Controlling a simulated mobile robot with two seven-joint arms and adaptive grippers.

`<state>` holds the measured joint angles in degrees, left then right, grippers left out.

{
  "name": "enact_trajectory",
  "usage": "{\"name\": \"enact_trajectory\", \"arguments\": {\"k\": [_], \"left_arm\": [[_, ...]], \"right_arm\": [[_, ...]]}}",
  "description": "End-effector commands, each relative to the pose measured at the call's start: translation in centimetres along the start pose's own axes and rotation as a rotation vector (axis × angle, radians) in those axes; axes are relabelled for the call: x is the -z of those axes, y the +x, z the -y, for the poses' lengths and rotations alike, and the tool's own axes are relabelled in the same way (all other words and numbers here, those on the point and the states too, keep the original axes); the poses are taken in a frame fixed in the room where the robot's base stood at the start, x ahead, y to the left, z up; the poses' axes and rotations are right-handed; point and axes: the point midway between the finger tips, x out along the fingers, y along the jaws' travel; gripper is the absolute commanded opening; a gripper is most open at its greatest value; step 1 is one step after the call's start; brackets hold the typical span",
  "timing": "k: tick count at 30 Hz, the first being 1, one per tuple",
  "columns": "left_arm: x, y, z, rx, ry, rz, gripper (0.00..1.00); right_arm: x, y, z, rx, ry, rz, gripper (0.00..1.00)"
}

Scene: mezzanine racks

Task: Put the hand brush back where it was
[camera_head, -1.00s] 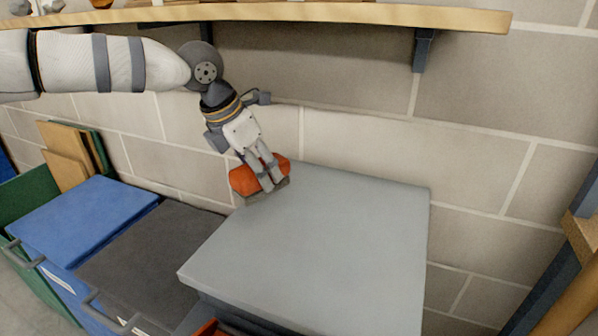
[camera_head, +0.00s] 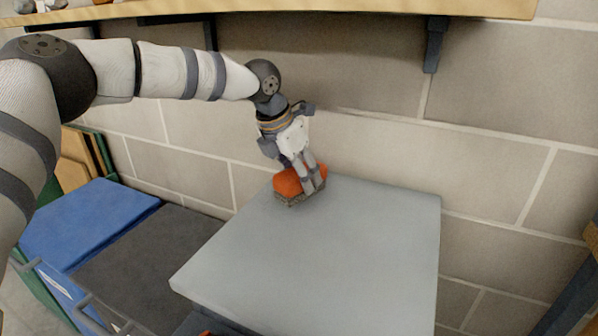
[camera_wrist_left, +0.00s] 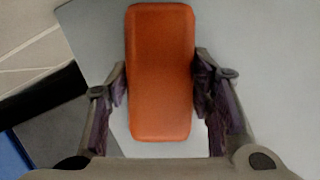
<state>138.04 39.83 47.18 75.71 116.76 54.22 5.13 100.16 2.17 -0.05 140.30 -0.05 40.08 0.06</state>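The hand brush (camera_head: 287,184) has an orange back and grey-brown bristles facing down. It is at the back left edge of the grey tabletop (camera_head: 330,260); I cannot tell whether the bristles touch the top. My left gripper (camera_head: 312,187) comes down on it from above, one finger on each long side. In the left wrist view the orange back of the brush (camera_wrist_left: 160,110) lies lengthwise between the fingers of the left gripper (camera_wrist_left: 160,82), which look closed against its sides. The bristles are hidden there. My right gripper is in neither view.
A wooden shelf (camera_head: 340,9) on dark brackets runs along the block wall above the arm. A blue-lidded bin (camera_head: 85,225) and a dark grey-lidded bin (camera_head: 150,260) stand left of the grey top. The rest of the grey top is clear.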

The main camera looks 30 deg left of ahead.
Motion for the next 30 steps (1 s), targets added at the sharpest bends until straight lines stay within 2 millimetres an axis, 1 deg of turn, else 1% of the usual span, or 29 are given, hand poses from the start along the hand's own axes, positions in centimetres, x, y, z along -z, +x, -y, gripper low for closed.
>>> {"name": "enact_trajectory", "arguments": {"k": [1, 2, 3, 11, 13, 14, 17, 21, 24, 30], "left_arm": [[0.0, 0.0, 0.0, 0.0, 0.0, 0.0, 0.57], [0.0, 0.0, 0.0, 0.0, 0.0, 0.0, 0.64], [0.0, 0.0, 0.0, 0.0, 0.0, 0.0, 0.68], [0.0, 0.0, 0.0, 0.0, 0.0, 0.0, 0.68], [-0.1, -0.3, 0.0, -0.001, 0.0, 0.001, 0.68], [-0.2, -0.7, 0.0, -0.001, 0.0, 0.001, 0.68], [-0.3, -2.6, 0.0, -0.001, 0.001, 0.006, 0.68], [-0.2, -6.3, 0.0, -0.002, 0.001, 0.009, 0.68], [2.5, -7.5, 0.1, 0.0, 0.001, 0.011, 0.68], [7.3, -9.6, 0.0, -0.002, 0.0, 0.015, 0.68]], "right_arm": [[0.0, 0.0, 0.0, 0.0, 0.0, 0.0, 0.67], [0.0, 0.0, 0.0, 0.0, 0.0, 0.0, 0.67], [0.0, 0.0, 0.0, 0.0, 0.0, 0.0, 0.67], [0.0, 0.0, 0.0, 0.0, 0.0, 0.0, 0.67], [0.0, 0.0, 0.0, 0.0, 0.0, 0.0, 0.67], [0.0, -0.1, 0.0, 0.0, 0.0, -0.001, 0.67], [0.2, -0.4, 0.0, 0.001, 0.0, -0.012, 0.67], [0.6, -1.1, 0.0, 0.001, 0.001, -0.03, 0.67], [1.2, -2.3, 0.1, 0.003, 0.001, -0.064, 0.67], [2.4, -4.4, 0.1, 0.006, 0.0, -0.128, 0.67]]}}
